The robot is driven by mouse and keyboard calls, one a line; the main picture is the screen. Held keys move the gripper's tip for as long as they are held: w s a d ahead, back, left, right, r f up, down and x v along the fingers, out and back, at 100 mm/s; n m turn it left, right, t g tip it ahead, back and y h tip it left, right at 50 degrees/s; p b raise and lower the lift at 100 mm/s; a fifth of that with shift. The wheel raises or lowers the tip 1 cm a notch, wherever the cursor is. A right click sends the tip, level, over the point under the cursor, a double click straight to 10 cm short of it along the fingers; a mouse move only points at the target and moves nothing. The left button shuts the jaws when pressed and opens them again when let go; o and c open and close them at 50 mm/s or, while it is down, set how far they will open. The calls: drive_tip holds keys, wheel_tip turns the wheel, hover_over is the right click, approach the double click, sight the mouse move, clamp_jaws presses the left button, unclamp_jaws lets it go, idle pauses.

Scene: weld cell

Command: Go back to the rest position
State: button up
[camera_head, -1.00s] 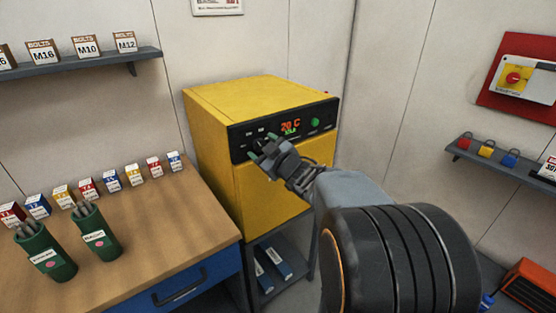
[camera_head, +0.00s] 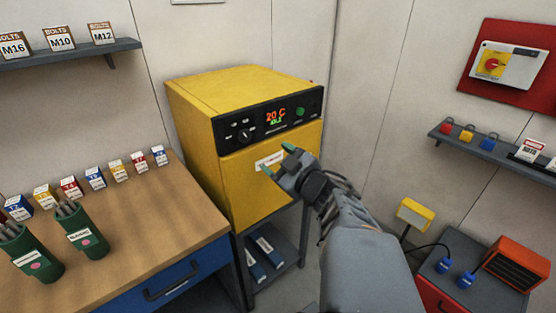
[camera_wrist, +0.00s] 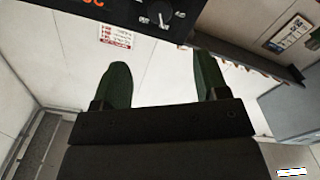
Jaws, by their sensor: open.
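My gripper (camera_head: 280,162) is in front of the yellow oven's door in the head view, below its control panel. Its green-tipped fingers are spread apart with nothing between them. In the wrist view my gripper (camera_wrist: 163,85) shows the two dark green fingers apart and empty. The yellow oven (camera_head: 195,100) stands on a dark stand (camera_head: 285,262), with a black panel reading 20 C and a green button. Part of that panel (camera_wrist: 130,8) with a knob shows at the top of the wrist view. I cannot tell whether the fingers touch the oven.
A workbench (camera_head: 150,225) at left holds two green canisters (camera_head: 88,238) and several small boxes. A shelf (camera_head: 70,52) with bolt boxes hangs above. At right are a padlock shelf (camera_head: 480,147), a red switch panel (camera_head: 478,75), a yellow lamp (camera_head: 415,214) and an orange heater (camera_head: 515,262).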

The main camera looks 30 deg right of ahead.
idle(0.4)
drive_tip(key=s+d+f+m+g+h, duration=0.3)
drive_tip(key=d+f+m+g+h, duration=0.3)
drive_tip(key=d+h, duration=0.35)
wheel_tip(320, 180, down, 3)
drive_tip(key=s+a+m+g, duration=0.2)
drive_tip(key=m+g, duration=0.2)
drive_tip(key=s+a+f+n+g+y, duration=0.1)
drive_tip(key=a+g+y, duration=0.1)
drive_tip(key=a, duration=0.8)
drive_tip(key=s+a+f+n+g+y+p, duration=0.1)
drive_tip(key=a+y, duration=0.4)
drive_tip(key=a, duration=0.5)
drive_tip(key=shift+s+a+n+g, duration=0.15)
drive_tip(key=shift+s+n+g, duration=0.4)
drive_tip(key=shift+s, duration=0.2)
